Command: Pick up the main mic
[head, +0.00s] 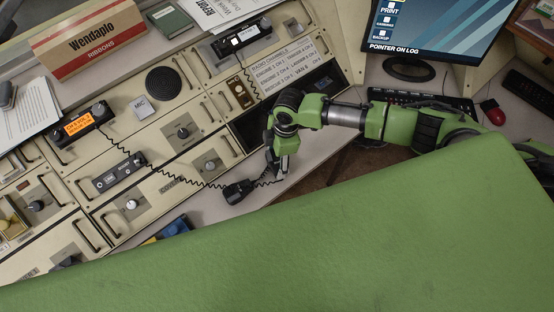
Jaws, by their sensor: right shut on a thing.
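A black hand mic (238,192) is at the front edge of the console, left of my right gripper. A black coiled cord (178,178) runs to it from the left radio with the orange display, and a coiled stretch continues from the mic to my right fingertips. My right gripper (283,174) points down over the pale desk edge, shut, with the cord at its fingertips. The mic body is apart from the fingers. What lies between the fingers is small and partly hidden. My left gripper is not in view.
The radio with the orange display (79,125) stands at left; another radio (242,38) with its own coiled cord is at the top. A monitor (440,25), keyboard (420,100) and red mouse (493,112) are at right. My green body covers the lower part.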

